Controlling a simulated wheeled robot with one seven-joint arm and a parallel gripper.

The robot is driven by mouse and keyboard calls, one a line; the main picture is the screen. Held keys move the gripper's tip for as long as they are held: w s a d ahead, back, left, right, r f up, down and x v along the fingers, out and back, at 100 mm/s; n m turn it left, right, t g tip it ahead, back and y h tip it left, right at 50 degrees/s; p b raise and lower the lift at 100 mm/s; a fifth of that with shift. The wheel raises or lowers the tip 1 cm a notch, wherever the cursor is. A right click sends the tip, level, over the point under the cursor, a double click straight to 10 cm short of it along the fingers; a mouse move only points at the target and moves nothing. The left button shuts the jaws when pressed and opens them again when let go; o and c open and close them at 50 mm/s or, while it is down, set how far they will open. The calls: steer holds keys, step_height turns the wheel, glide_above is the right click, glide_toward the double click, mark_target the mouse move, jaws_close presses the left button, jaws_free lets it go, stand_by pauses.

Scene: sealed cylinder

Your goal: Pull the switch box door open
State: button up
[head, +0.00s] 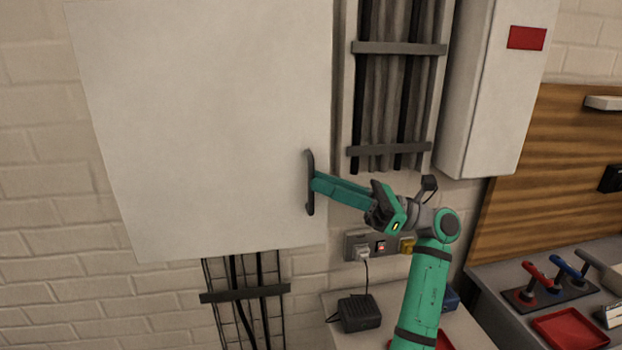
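The switch box door (205,120) is a large, plain pale panel on the brick wall at the left. Its dark upright bar handle (309,158) is near the door's right edge. No gap is clearly visible along that edge. My gripper (316,182) reaches in from the right, with its teal fingers at the middle of the handle. The fingers look close together and appear to meet the bar. Whether they are closed around it cannot be made out, since the tips overlap the handle.
A cable tray (395,85) and a narrow pale cabinet with a red label (526,38) are right of the door. Below are sockets (358,244), a black adapter (359,313), and a bench with red trays (570,328). Bare brick wall is at the left.

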steer(key=shift+x, duration=1.7)
jaws_close()
steer(key=shift+s, duration=0.15)
